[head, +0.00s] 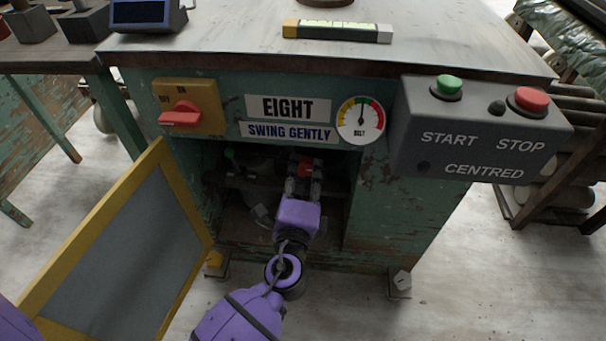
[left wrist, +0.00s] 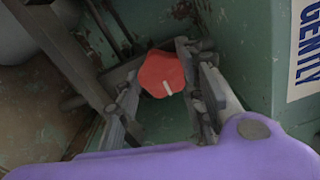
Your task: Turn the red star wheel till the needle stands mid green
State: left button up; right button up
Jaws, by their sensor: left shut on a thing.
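The red star wheel (head: 305,166) sits inside the open cabinet, partly hidden by my left gripper (head: 304,180) in the head view. In the left wrist view the red wheel (left wrist: 161,74) has a white mark on its face and lies between the two fingers of my left gripper (left wrist: 165,88), which is shut on it. The round gauge (head: 361,121) marked BELT is on the cabinet front, with red, yellow and green bands. Its thin needle appears to point upward; its exact place on the bands is too small to tell. My right gripper is not in view.
The yellow-framed door (head: 160,150) hangs open at the left. A yellow switch plate with a red knob (head: 181,114) is left of the signs. A grey START/STOP box (head: 470,150) juts out at the right. A spirit level (head: 337,31) lies on the top.

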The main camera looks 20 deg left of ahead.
pick_arm(q)
jog(key=shift+s+a+f, duration=0.15)
jog(key=shift+a+f, duration=0.05)
jog(key=shift+f, duration=0.25)
jog(key=o, duration=1.1)
jog(key=shift+r, duration=0.15)
jog(key=shift+d+r, duration=0.1)
